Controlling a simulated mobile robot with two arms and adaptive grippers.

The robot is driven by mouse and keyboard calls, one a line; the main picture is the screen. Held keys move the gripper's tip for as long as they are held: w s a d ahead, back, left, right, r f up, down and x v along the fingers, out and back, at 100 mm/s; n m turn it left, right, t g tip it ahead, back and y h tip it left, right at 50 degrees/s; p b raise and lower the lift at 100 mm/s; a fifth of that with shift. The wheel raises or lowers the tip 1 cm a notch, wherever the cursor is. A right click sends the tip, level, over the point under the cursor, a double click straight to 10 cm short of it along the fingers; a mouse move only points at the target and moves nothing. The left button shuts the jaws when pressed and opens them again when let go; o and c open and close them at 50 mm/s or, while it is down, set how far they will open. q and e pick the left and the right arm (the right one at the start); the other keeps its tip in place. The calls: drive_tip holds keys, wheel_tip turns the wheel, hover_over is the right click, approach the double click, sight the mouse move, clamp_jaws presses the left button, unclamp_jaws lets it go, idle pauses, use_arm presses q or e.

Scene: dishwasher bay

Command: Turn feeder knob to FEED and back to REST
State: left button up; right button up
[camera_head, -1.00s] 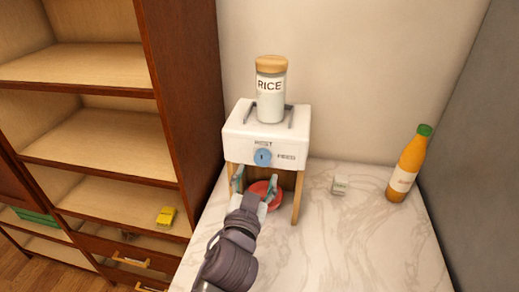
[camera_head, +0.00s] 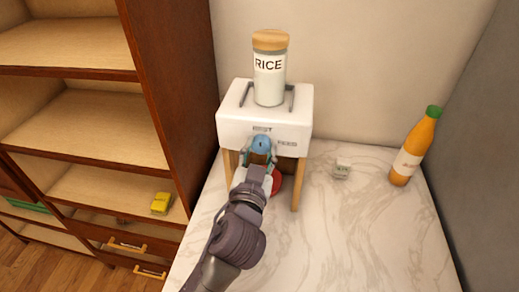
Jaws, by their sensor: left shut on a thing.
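The feeder (camera_head: 240,125) is a white box on wooden legs, standing on the marble counter. Its blue knob (camera_head: 261,144) is on the front face, below the word REST, with FEED printed to its right. My left gripper (camera_head: 260,157) is at the knob from the front and below, its fingers shut on it. The knob's pointer mark looks near upright, toward REST, though the fingers cover its lower part. A jar labelled RICE (camera_head: 269,75) with a wooden lid stands on top of the feeder. My right gripper is not in view.
A red dish (camera_head: 277,184) sits under the feeder, partly hidden by my arm. A wooden shelf unit (camera_head: 178,90) borders the left side.

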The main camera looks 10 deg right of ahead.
use_arm(q)
drive_tip(key=c, duration=0.5)
drive_tip(key=shift+o, duration=0.2)
drive_tip(key=shift+r+m+p, duration=0.15)
drive_tip(key=shift+m+p, duration=0.45)
drive_tip(key=shift+m, duration=0.3)
drive_tip(key=m+p, duration=0.2)
drive_tip(key=m, duration=0.1)
drive_tip(key=shift+m, duration=0.3)
drive_tip(key=m+p, duration=0.2)
drive_tip(key=m, duration=0.3)
drive_tip(key=shift+p, duration=0.35)
drive_tip(key=m+p, duration=0.1)
drive_tip(key=m, duration=0.2)
drive_tip(key=shift+m, duration=0.4)
drive_tip(key=shift+m+p, duration=0.35)
drive_tip(key=shift+m, duration=1.45)
